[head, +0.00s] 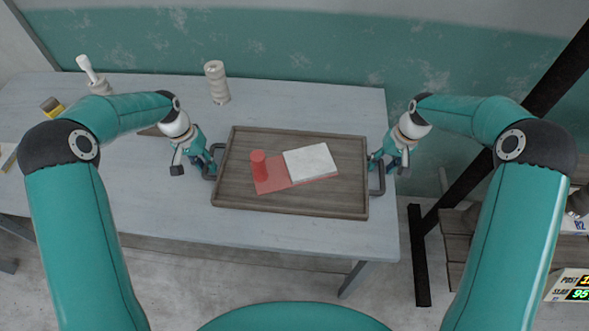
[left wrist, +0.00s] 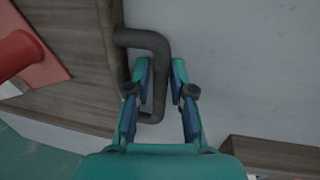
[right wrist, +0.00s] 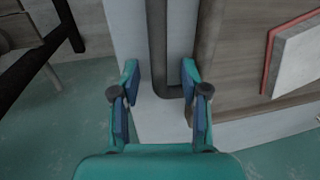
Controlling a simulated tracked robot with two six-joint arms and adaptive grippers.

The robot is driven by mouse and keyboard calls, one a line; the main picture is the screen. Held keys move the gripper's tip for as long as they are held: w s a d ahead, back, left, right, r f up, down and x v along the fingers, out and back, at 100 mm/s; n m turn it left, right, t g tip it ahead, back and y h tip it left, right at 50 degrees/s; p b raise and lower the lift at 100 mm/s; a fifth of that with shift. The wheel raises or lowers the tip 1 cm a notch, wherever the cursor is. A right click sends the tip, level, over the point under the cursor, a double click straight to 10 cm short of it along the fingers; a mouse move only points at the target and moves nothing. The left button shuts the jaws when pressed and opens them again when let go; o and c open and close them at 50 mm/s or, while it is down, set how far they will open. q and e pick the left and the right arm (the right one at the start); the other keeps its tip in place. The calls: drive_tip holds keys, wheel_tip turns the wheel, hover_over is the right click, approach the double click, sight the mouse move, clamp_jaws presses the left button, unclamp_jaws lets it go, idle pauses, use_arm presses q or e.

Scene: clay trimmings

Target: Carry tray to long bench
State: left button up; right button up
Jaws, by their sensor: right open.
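The brown wooden tray (head: 230,185) lies on the pale grey table (head: 300,232), with a dark handle at each short end. On it are a red mat (head: 268,184), a red cylinder (head: 258,164) and a white slab (head: 311,161). My left gripper (left wrist: 161,85) is at the tray's left handle (left wrist: 140,38), its fingers close in on both sides of the bar. My right gripper (right wrist: 159,85) is open, its fingers apart on either side of the right handle's bar (right wrist: 157,40).
A beige stacked object (head: 216,83) and a white-handled tool (head: 87,68) stand at the table's back left. A dark post (head: 540,90) rises at right, beside a low wooden bench or shelf (head: 455,222). A sign (head: 570,286) shows at lower right.

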use_arm(q)
drive_tip(key=c, duration=0.4)
use_arm(e)
drive_tip(key=c, duration=0.3)
use_arm(q)
clamp_jaws()
use_arm(e)
clamp_jaws()
use_arm(q)
drive_tip(key=shift+r, duration=0.2)
use_arm(e)
drive_tip(key=shift+w+r, duration=0.1)
drive_tip(key=shift+r, duration=0.1)
